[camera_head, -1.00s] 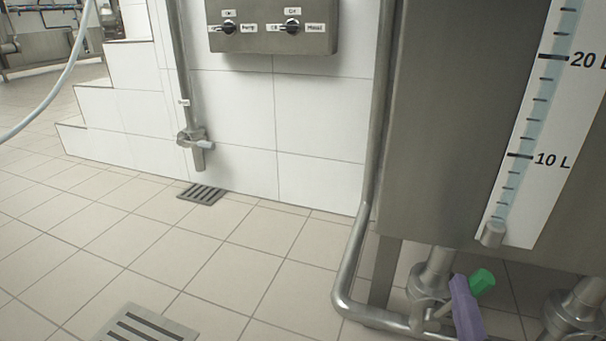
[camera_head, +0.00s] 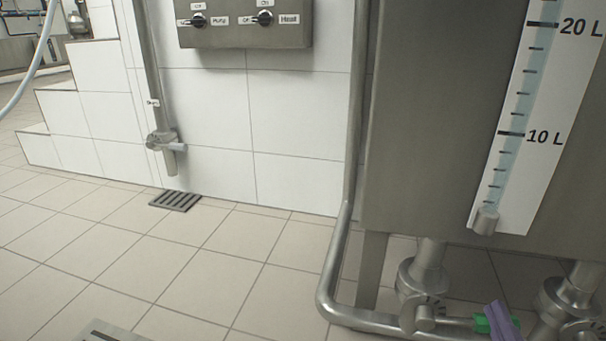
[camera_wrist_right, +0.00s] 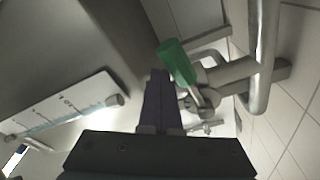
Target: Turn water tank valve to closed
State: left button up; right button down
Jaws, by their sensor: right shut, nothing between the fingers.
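The valve (camera_head: 424,314) sits on the pipe under the steel water tank (camera_head: 430,120). Its lever points right in the head view and ends in a green handle (camera_head: 482,325). The green handle also shows in the right wrist view (camera_wrist_right: 176,62), beside the fingers. My right gripper (camera_head: 503,320), with purple fingers, is in front of the green handle at the bottom right and partly hides it. Its fingers (camera_wrist_right: 158,85) are shut with nothing between them, very close to the handle; I cannot tell whether they touch it. My left gripper is not in view.
A second pipe fitting (camera_head: 572,300) stands to the right under the tank. A bent steel pipe (camera_head: 335,270) runs left of the valve. A control box (camera_head: 245,25) and a wall valve (camera_head: 165,142) are on the tiled wall. The floor at left is clear, with drain grates (camera_head: 175,201).

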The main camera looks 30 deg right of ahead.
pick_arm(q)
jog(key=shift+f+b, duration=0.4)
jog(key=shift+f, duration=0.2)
pick_arm(e)
jog(key=shift+s+d+f, duration=0.15)
jog(key=shift+s+f, duration=0.05)
jog(key=shift+f, duration=0.75)
jog(key=shift+r, duration=0.1)
notch_tip(320, 180, up, 5)
jog(key=p, duration=0.4)
pick_arm(q)
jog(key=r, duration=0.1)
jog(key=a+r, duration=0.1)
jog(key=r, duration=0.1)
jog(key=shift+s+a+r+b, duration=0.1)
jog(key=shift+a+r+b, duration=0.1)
jog(key=shift+b, duration=0.15)
pick_arm(e)
jog(key=w+a+f+v, duration=0.1)
jog(key=v, duration=0.8)
jog(key=shift+f, duration=0.25)
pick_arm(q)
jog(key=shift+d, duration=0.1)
pick_arm(e)
jog(key=shift+s+d, duration=0.1)
